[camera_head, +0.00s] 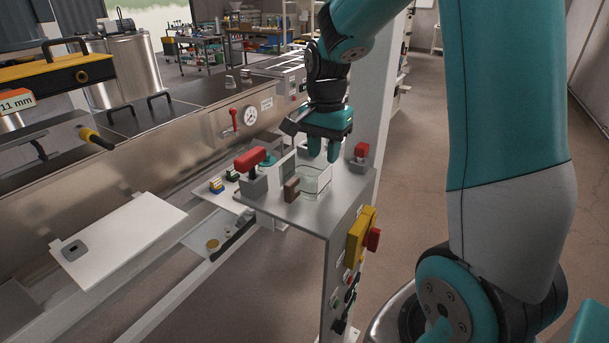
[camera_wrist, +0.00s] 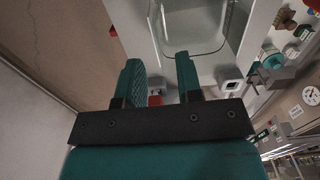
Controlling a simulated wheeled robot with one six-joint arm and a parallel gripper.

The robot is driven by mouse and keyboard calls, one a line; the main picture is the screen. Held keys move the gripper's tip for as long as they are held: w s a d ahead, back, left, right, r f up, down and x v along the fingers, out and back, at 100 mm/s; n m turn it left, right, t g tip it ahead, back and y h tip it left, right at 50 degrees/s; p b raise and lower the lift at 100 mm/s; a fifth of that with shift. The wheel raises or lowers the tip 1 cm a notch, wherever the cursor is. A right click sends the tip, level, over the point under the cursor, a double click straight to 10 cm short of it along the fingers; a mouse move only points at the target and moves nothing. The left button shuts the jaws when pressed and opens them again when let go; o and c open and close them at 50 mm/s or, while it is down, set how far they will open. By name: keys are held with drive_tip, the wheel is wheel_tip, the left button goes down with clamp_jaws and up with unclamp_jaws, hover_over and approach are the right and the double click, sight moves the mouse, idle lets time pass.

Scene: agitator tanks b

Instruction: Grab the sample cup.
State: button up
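A clear, open-topped container (camera_head: 318,182), which looks like the sample cup, stands on the grey metal shelf (camera_head: 318,220). A brown block (camera_head: 291,190) shows at its near left side; I cannot tell if it is part of the container. My gripper (camera_head: 324,152) points down just above the container's far side, its fingers apart with nothing between them. In the wrist view the clear container (camera_wrist: 190,45) lies beyond the fingertips of my open gripper (camera_wrist: 157,62). I cannot tell whether a fingertip touches the rim.
A red-handled valve (camera_head: 250,161) stands left of the container and a red-topped fitting (camera_head: 360,153) to its right. A yellow box with a red knob (camera_head: 361,237) is on the shelf's front post. A pressure gauge (camera_head: 250,115) is on the tank wall behind. Open floor lies to the right.

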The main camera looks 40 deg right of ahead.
sight(323, 194)
wheel_tip(323, 194, down, 3)
drive_tip(key=shift+s+f+p, duration=0.15)
drive_tip(key=shift+f+p, duration=0.4)
drive_tip(key=shift+f, duration=0.8)
drive_tip(key=shift+s+f+p, duration=0.1)
drive_tip(key=shift+f+p, duration=0.45)
drive_tip(key=shift+f, duration=0.75)
clamp_jaws()
